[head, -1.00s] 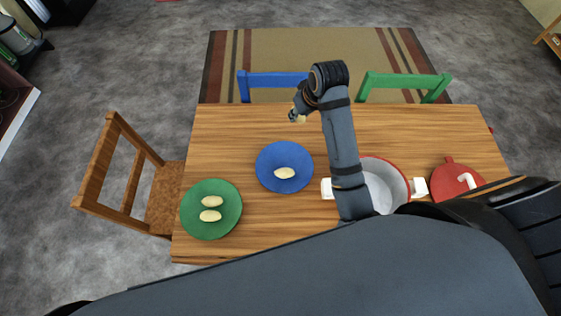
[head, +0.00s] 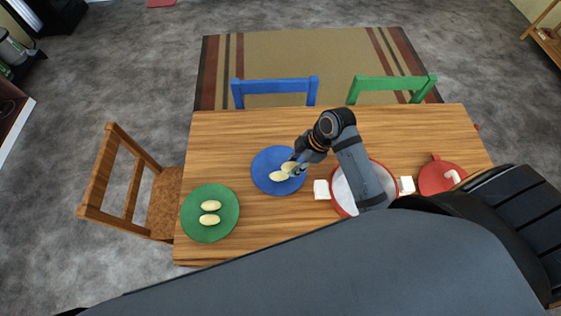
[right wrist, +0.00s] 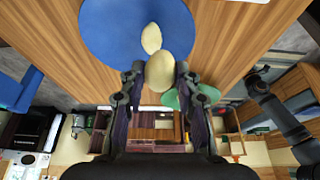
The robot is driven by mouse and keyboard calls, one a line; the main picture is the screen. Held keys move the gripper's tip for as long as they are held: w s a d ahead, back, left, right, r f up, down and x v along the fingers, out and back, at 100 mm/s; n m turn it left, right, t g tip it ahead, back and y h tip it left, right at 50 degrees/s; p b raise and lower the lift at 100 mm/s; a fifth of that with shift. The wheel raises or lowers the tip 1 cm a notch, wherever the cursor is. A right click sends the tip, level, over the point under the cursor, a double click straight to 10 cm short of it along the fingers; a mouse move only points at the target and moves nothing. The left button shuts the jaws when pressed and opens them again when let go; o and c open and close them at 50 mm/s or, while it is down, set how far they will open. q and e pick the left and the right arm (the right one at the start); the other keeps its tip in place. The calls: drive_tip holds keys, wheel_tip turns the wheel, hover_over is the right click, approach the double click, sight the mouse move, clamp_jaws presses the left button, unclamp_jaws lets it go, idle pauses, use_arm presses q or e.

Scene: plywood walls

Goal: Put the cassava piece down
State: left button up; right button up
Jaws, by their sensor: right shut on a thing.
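My right gripper (head: 297,167) is shut on a cassava piece (head: 288,167) over the blue plate (head: 265,184). The held cassava piece also shows between the fingers in the right wrist view (right wrist: 160,70). Another cassava piece (head: 279,176) lies on the blue plate, right beside the held one in the picture; it also shows in the right wrist view (right wrist: 151,38). I cannot tell whether the held piece touches the plate or the other piece. The green plate (head: 193,228) at the left holds two cassava pieces (head: 210,205). My left gripper is not in view.
A white pot with a red rim (head: 336,204) stands right of the blue plate, partly hidden by my arm. A red lid (head: 437,182) lies farther right. Chairs stand around the table, including a wooden one (head: 110,210). The table's far left (head: 225,130) is clear.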

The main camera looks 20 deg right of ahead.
drive_tip(key=w+a, duration=0.1)
drive_tip(key=w, duration=0.2)
hover_over(277, 165)
drive_tip(key=d, duration=0.1)
drive_tip(key=f, duration=0.7)
drive_tip(key=shift+s+d, duration=0.1)
drive_tip(key=shift+s, duration=0.2)
drive_tip(key=shift+f, duration=1.55)
drive_tip(key=shift+f, duration=0.15)
drive_tip(key=o, duration=0.9)
drive_tip(key=v, duration=1.2)
